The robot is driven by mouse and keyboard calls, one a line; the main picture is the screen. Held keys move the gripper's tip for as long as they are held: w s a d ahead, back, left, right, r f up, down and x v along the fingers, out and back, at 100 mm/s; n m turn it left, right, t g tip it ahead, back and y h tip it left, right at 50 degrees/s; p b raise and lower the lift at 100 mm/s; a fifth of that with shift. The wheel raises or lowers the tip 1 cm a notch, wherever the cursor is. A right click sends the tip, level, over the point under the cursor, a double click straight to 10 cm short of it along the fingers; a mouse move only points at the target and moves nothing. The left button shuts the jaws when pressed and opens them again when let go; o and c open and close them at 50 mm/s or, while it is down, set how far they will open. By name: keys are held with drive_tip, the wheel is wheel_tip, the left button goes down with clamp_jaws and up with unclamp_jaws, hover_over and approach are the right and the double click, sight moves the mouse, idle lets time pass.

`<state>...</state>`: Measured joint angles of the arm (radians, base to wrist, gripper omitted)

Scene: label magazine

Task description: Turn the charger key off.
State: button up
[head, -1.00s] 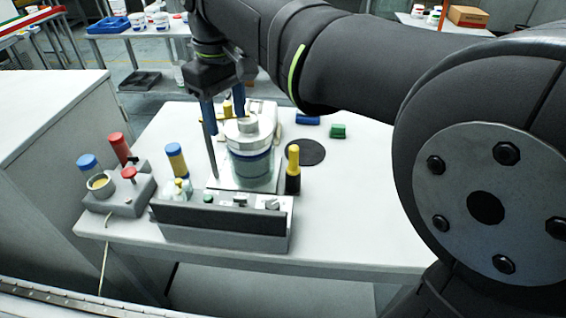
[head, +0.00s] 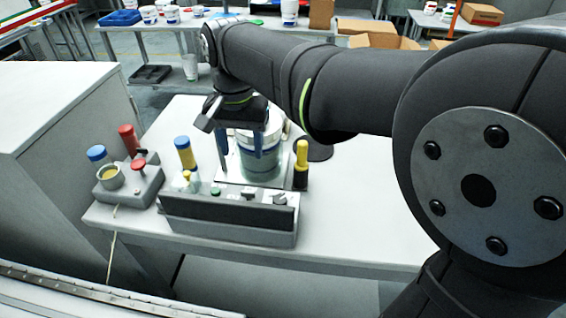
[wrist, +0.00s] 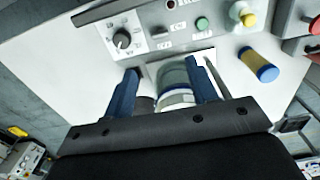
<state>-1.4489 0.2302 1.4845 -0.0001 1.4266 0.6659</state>
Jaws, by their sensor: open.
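A grey control console (head: 228,218) stands at the table's front edge, with controls along its top. In the head view these include a green button (head: 214,190), a small switch (head: 248,192) and a turning knob (head: 280,198). The wrist view shows the black knob with a white pointer (wrist: 122,40), the small switch (wrist: 158,32) and the green button (wrist: 202,23). The labels are too small to read, so I cannot tell which control is the charger key. My gripper (head: 240,160) is open and empty above the console's back side, its blue fingers (wrist: 161,68) apart, touching no control.
A white jar with a blue band (head: 262,160) stands right behind the console, close to my fingers. A yellow-topped black post (head: 301,165) is right of it, a blue-and-yellow cylinder (head: 186,154) left. A grey box with a red button (head: 140,185) stands further left. The table's right side is clear.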

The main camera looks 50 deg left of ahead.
sight(248, 192)
wheel_tip(248, 192, down, 13)
drive_tip(key=shift+f, duration=0.1)
idle(0.3)
drive_tip(key=c, duration=1)
